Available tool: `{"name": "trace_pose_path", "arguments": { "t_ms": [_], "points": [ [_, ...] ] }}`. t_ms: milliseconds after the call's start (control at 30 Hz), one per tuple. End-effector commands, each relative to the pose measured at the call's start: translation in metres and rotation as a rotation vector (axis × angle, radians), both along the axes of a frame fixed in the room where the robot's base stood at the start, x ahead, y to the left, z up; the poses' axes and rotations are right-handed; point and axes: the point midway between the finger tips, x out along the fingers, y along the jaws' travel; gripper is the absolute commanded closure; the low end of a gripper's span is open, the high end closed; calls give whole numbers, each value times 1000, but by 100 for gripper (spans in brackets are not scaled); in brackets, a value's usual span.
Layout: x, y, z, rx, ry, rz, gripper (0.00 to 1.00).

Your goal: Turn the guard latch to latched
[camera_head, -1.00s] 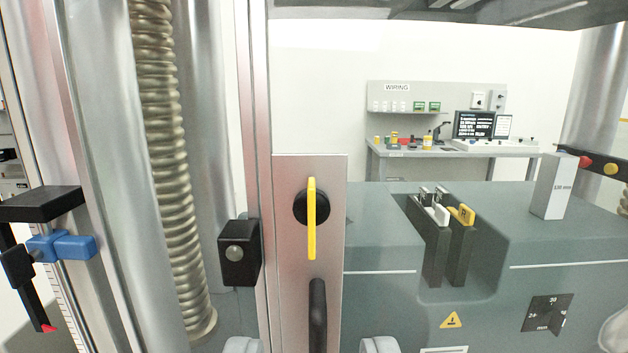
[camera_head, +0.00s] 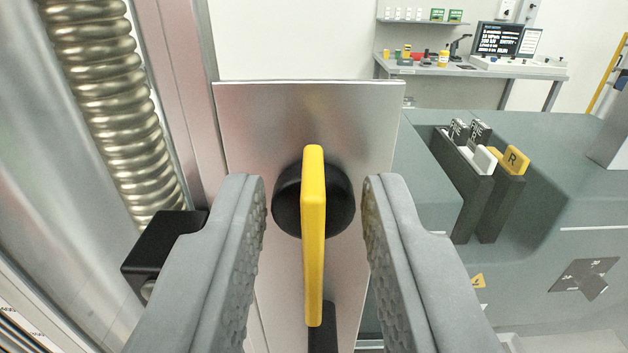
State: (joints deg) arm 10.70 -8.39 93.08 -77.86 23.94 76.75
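The guard latch is a yellow lever (camera_head: 314,240) on a round black hub (camera_head: 340,200). It is fixed to a grey metal plate (camera_head: 250,120) in the middle of the view. The lever stands upright, its longer part hanging down from the hub. My gripper (camera_head: 314,210) is open, with one grey finger on each side of the lever. There is a gap between each finger and the lever, so neither appears to touch it. A black handle (camera_head: 322,335) on the plate is partly hidden behind the lever's lower end.
A black block (camera_head: 160,245) sits left of the plate, partly behind my left finger. A ribbed metallic hose (camera_head: 105,95) runs at the far left. Right of the plate, a grey machine body (camera_head: 545,150) holds slots with white and yellow tabs. A bench (camera_head: 450,70) stands behind.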

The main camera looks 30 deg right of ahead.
Motion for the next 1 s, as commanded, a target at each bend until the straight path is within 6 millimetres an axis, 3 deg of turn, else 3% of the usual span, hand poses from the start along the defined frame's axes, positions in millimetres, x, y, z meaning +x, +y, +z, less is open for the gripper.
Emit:
{"name": "trace_pose_path", "arguments": {
  "t_ms": [267, 400, 1000],
  "points": [
    [1, 0, 0, 0, 0, 0, 73],
    [1, 0, 0, 0, 0, 0, 100],
    [2, 2, 0, -109, 73, 1, 100]
  ]
}}
